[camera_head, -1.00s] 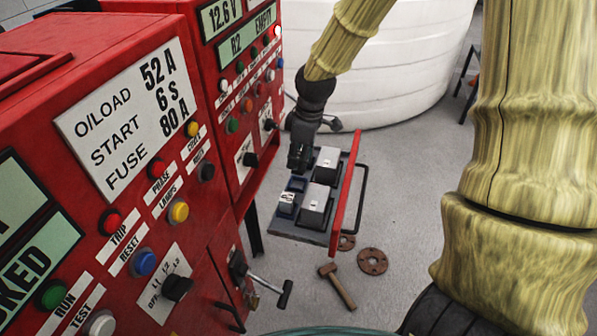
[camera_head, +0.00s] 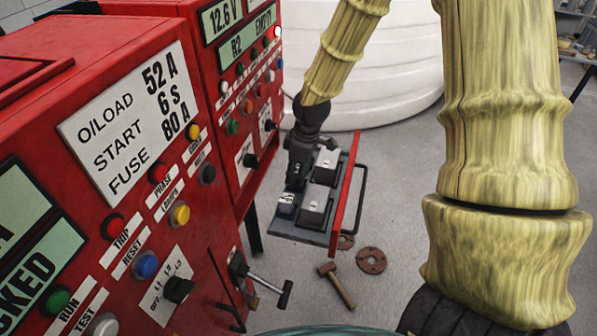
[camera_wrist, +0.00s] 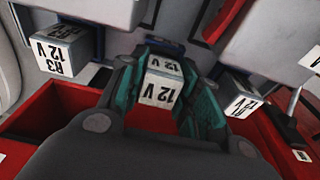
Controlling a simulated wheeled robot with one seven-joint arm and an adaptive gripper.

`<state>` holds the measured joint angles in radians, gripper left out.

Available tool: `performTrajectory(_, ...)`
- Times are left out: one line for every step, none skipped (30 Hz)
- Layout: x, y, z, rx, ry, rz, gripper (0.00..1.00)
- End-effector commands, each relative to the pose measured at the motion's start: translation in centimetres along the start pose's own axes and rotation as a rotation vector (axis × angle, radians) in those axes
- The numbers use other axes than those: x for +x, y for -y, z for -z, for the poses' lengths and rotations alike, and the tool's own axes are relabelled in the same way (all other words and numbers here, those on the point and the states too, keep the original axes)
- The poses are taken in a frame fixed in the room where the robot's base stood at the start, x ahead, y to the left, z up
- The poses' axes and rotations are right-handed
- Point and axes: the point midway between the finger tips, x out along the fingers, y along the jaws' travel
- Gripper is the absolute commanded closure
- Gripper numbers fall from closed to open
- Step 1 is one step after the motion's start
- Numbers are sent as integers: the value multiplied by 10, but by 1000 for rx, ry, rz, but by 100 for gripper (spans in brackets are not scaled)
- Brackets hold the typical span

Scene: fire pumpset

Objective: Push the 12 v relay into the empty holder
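My gripper (camera_wrist: 164,100) has its teal fingers on both sides of a white 12 V relay (camera_wrist: 160,82) in the wrist view and looks shut on it. A dark blue holder (camera_wrist: 165,44) shows right behind this relay. The relay lines up with it, but I cannot tell how deep it sits. In the head view my gripper (camera_head: 295,188) is down at the tilted panel (camera_head: 298,234) and hides the held relay and that holder. Another labelled relay (camera_head: 286,204) sits close to the gripper on the near side.
In the wrist view a relay marked R3 12 V (camera_wrist: 62,48) stands at left and another relay (camera_wrist: 243,97) at right, both near the fingers. Grey boxes (camera_head: 325,168) stand beside the gripper. A red cabinet (camera_head: 225,200) is close on the left. A hammer (camera_head: 338,287) lies on the floor.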

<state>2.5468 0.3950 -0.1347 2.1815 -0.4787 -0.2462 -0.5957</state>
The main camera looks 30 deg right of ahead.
Motion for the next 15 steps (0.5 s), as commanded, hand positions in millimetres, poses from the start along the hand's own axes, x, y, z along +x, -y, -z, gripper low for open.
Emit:
performTrajectory(4,2,-3,1,4,5,56)
performTrajectory(4,2,-3,1,4,5,51)
performTrajectory(3,1,-3,2,3,4,48)
performTrajectory(3,1,-3,2,3,3,48)
performTrajectory(3,1,-3,2,3,3,48)
performTrajectory(2,1,-2,2,2,2,48)
performTrajectory(2,1,-2,2,2,2,48)
performTrajectory(2,0,-2,2,2,2,48)
performTrajectory(2,0,-2,2,1,2,48)
performTrajectory(2,0,-2,2,1,1,48)
performTrajectory(2,0,-2,1,1,1,48)
performTrajectory(1,0,-1,1,1,1,48)
performTrajectory(1,0,-1,1,1,1,48)
performTrajectory(0,0,-1,1,0,1,48)
performTrajectory(-2,0,-1,1,0,1,48)
